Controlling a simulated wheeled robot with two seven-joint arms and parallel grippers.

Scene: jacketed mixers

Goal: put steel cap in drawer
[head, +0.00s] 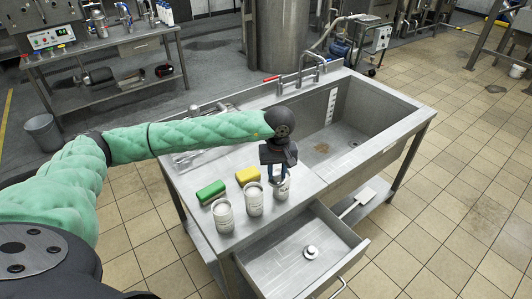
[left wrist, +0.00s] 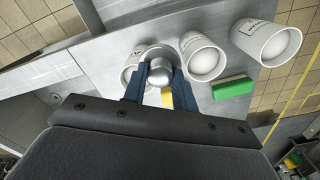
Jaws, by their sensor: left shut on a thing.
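My left gripper (head: 279,180) is shut on a shiny round steel cap (left wrist: 158,72), which shows between its blue fingers in the left wrist view. The gripper points down over the rightmost white canister (head: 282,191); I cannot tell whether the cap touches that canister. The drawer (head: 262,270) below the counter is pulled open, to the front and right of the gripper. A small round metallic piece with a dark centre (head: 311,252) lies in it. My right gripper is not in view.
Two more white canisters, one in the middle (head: 254,200) and one at left (head: 223,216), stand beside the gripper. A yellow sponge (head: 247,175) and a green sponge (head: 210,191) lie behind them. A sink basin (head: 335,140) is at the right. Most of the drawer floor is bare.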

